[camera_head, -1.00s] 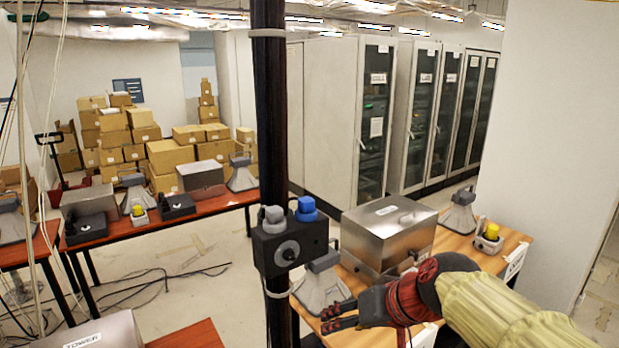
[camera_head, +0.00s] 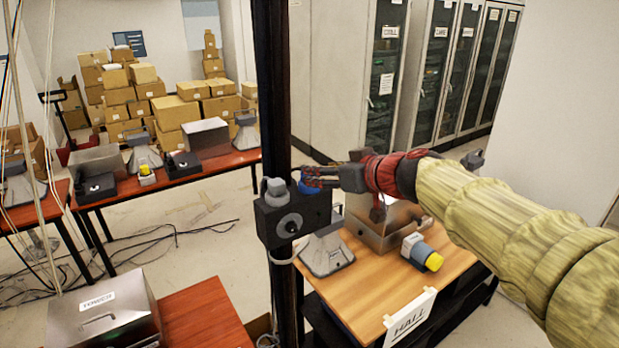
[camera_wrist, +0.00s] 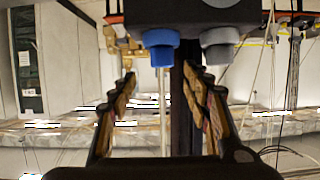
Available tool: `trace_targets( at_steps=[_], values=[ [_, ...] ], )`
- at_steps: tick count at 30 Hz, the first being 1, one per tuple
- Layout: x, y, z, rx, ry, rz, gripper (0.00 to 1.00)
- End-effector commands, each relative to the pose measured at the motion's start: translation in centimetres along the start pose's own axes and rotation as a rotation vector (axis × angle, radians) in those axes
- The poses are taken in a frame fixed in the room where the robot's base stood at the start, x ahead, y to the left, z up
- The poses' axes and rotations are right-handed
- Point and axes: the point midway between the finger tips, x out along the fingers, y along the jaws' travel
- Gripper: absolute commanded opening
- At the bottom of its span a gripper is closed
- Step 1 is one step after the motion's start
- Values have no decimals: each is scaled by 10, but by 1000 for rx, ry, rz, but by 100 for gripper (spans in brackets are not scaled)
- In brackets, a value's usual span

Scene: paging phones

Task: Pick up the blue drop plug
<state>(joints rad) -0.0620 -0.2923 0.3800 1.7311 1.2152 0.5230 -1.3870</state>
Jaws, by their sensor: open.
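The blue drop plug (camera_head: 308,188) sits on top of a black box (camera_head: 295,220) fixed to a dark post. A grey plug (camera_head: 274,188) stands beside it. My gripper (camera_head: 322,178) reaches in from the right and partly covers the blue plug in the head view. In the wrist view, which looks inverted, the blue plug (camera_wrist: 160,48) shows between and beyond the finger tips, left of the middle. The grey plug (camera_wrist: 220,45) is on the right there. My gripper (camera_wrist: 160,95) is open, with nothing between its fingers.
The dark post (camera_head: 277,100) rises close to my gripper. Below is a wooden table (camera_head: 370,295) with a grey horn speaker (camera_head: 327,250), a metal case (camera_head: 375,235) and a yellow-capped unit (camera_head: 425,252) lying tilted. A HALL sign (camera_head: 408,318) hangs at its front edge.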

Motion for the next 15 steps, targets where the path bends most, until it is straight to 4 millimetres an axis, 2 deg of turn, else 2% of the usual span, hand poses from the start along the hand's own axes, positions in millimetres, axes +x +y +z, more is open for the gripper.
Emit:
trace_targets(
  at_steps=[9, 15],
  values=[
    [42, -4, 4, 1, -3, -3, 48],
    [48, -3, 4, 0, -1, -1, 48]
  ],
)
